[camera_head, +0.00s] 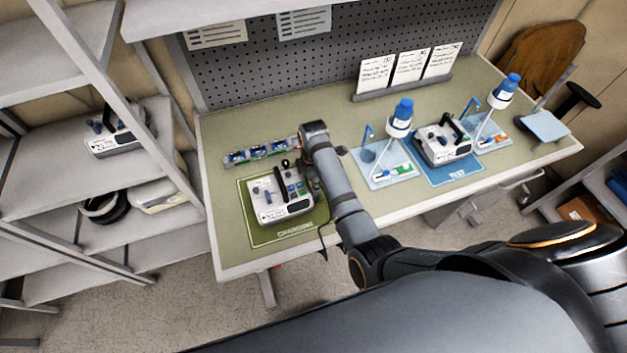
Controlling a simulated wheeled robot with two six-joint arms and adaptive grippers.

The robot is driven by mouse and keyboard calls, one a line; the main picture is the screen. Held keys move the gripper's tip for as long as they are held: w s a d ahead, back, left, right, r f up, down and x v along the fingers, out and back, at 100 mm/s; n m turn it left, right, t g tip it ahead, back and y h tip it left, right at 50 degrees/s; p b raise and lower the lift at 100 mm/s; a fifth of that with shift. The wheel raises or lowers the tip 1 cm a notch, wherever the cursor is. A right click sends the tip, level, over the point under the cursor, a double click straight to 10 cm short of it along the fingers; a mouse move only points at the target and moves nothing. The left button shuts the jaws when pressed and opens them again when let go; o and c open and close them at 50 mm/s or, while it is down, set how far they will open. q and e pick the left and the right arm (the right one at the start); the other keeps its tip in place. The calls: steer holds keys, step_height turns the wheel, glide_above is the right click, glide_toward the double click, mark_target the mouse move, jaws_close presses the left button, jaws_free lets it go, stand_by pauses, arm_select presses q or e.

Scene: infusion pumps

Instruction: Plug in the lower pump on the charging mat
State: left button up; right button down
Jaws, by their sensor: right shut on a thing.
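A white pump (268,207) with a dark handle sits on the green charging mat (257,236) at the left end of the workbench. My right arm reaches across the bench, over the mat's right side. My right gripper (303,168) is at the pump's back right corner, pointing down and small in view. It is shut on a thin dark cord (321,232), which hangs down beside the mat's right edge. The cord's plug end is hidden by the gripper, so I cannot tell whether it touches the pump. My left gripper is not in view.
A strip with blue parts (260,152) lies behind the mat. Another pump (443,146) sits on the blue mat (458,174) at right, between two stands with blue-capped bottles (401,116) (505,89). A third pump (112,140) is on the left shelf. The bench front is clear.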

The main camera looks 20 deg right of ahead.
steer(key=shift+f, duration=0.8)
stand_by(0.8)
steer(key=c, duration=1.2)
jaws_free()
steer(key=shift+o, duration=0.3)
steer(key=o, duration=0.4)
steer(key=shift+c, duration=0.2)
steer(key=shift+r, duration=3.5)
